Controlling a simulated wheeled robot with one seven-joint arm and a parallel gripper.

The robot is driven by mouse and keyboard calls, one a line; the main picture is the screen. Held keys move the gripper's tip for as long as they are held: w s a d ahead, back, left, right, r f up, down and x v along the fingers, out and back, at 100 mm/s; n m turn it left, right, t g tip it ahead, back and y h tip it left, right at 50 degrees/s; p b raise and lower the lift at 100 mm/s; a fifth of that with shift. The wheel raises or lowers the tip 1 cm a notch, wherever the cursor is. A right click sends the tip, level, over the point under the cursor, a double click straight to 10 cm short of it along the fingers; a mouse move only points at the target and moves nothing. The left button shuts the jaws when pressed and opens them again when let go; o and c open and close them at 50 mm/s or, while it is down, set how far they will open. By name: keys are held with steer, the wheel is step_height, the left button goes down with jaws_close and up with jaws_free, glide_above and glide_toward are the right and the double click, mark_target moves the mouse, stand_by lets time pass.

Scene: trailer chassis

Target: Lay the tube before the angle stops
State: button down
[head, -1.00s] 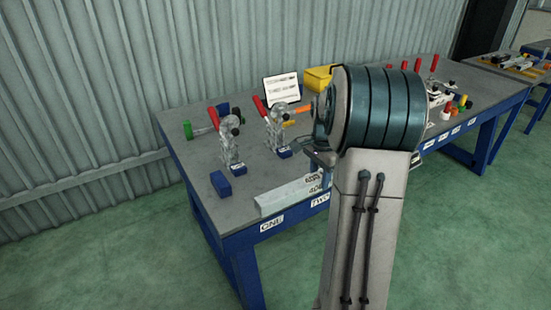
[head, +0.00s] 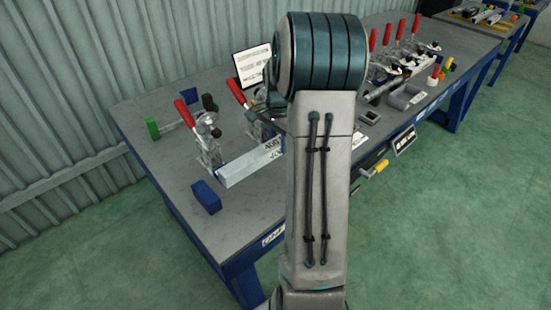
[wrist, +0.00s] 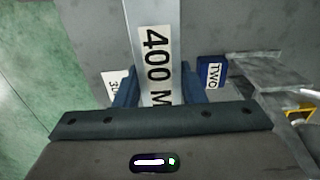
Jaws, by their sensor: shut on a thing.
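My gripper (wrist: 157,92) is shut on a pale metal tube marked "400 M" (wrist: 152,18), with a blue finger on each side. In the head view the tube (head: 245,165) reaches left from behind my arm, in front of two red-handled clamps, the left one (head: 207,140) and the right one (head: 243,98). A blue block labelled "TWO" (wrist: 212,72) is right of the tube in the wrist view. I cannot clearly make out the angle stops or whether the tube touches the table. My arm hides the gripper in the head view.
A loose blue block (head: 206,197) lies on the grey bench (head: 150,108) near the tube's left end. A green-ended tool (head: 153,128) lies behind the left clamp. More red-handled clamps (head: 400,40) stand at right.

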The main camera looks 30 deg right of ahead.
steer(key=shift+f, duration=3.4)
steer(key=shift+f, duration=0.1)
steer(key=c, duration=1.3)
jaws_free()
steer(key=shift+f, duration=0.15)
steer(key=shift+c, duration=0.2)
steer(key=o, duration=0.4)
